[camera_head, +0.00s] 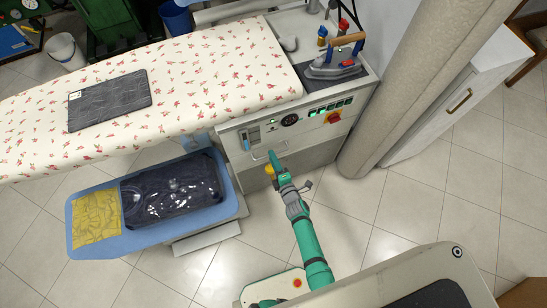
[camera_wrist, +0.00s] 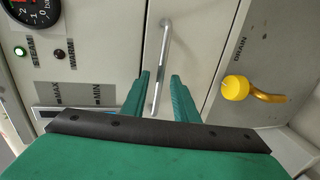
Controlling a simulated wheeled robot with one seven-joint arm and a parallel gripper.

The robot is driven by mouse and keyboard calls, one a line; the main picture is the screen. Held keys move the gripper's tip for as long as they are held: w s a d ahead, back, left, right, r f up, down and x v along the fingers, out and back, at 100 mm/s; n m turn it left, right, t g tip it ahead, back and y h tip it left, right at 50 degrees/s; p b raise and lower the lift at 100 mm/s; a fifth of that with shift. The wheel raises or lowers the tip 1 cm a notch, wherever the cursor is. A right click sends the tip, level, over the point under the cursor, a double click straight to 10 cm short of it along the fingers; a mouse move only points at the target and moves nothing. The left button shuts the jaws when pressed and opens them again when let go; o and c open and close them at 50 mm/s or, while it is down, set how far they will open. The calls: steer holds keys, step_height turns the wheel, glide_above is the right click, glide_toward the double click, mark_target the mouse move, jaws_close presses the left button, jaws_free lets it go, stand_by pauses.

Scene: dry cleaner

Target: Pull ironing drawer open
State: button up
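The ironing drawer (camera_wrist: 195,45) is a pale panel in the front of the ironing station, and it looks closed. Its silver bar handle (camera_wrist: 163,62) runs up the middle of the wrist view. In the head view the handle (camera_head: 260,157) is a small bar below the control panel, partly behind my gripper. My green gripper (camera_wrist: 161,97) is open, with one finger on each side of the handle's lower end. A gap shows between the handle and each finger. In the head view my gripper (camera_head: 272,157) is close to the drawer front.
A yellow drain valve (camera_wrist: 237,88) sticks out right of the handle. A gauge (camera_wrist: 35,10) and level strip are at left. An iron (camera_head: 335,62) rests on the station top. The flowered ironing board (camera_head: 200,55) and blue lower shelf (camera_head: 225,208) extend left. Tiled floor is free in front.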

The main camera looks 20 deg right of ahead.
steer(key=shift+w+f, duration=0.1)
steer(key=shift+w, duration=0.3)
steer(key=shift+d, duration=0.1)
jaws_close()
